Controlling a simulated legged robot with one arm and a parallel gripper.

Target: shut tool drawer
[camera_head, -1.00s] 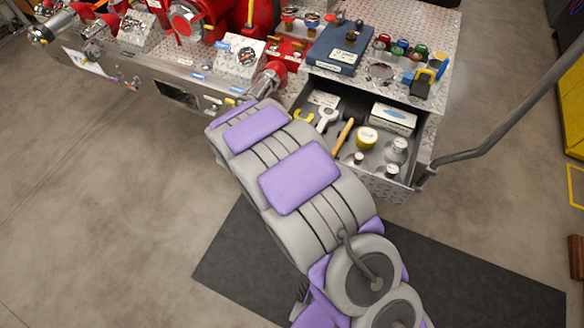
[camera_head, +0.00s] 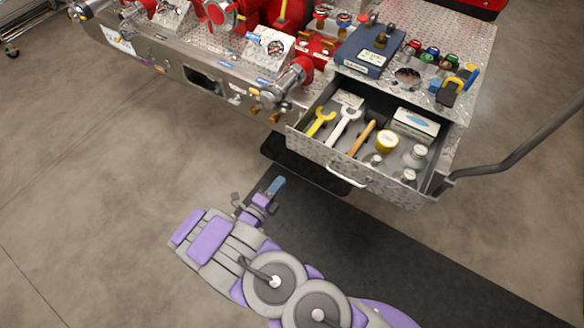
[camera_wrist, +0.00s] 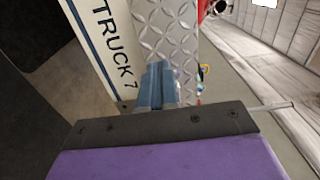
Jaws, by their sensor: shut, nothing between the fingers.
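The tool drawer (camera_head: 318,155) stands pulled out from the truck's bumper in the head view, with a diamond-plate front and a pale handle (camera_head: 346,176). Inside lie a yellow wrench (camera_head: 320,122), a silver wrench (camera_head: 343,125), a wooden-handled tool (camera_head: 361,138), a yellow roll (camera_head: 387,141), a box (camera_head: 415,124) and metal fittings. My gripper (camera_head: 276,186) is shut and empty, below and left of the drawer front, apart from it. In the wrist view my shut fingers (camera_wrist: 157,85) point toward a diamond-plate surface (camera_wrist: 165,32) beside a white panel lettered "TRUCK 7".
A blue case (camera_head: 368,50) and colored caps sit on the bumper top above the drawer. A grey bar (camera_head: 520,148) runs up right of the drawer. A dark mat (camera_head: 400,255) covers the floor in front. Open floor lies to the left.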

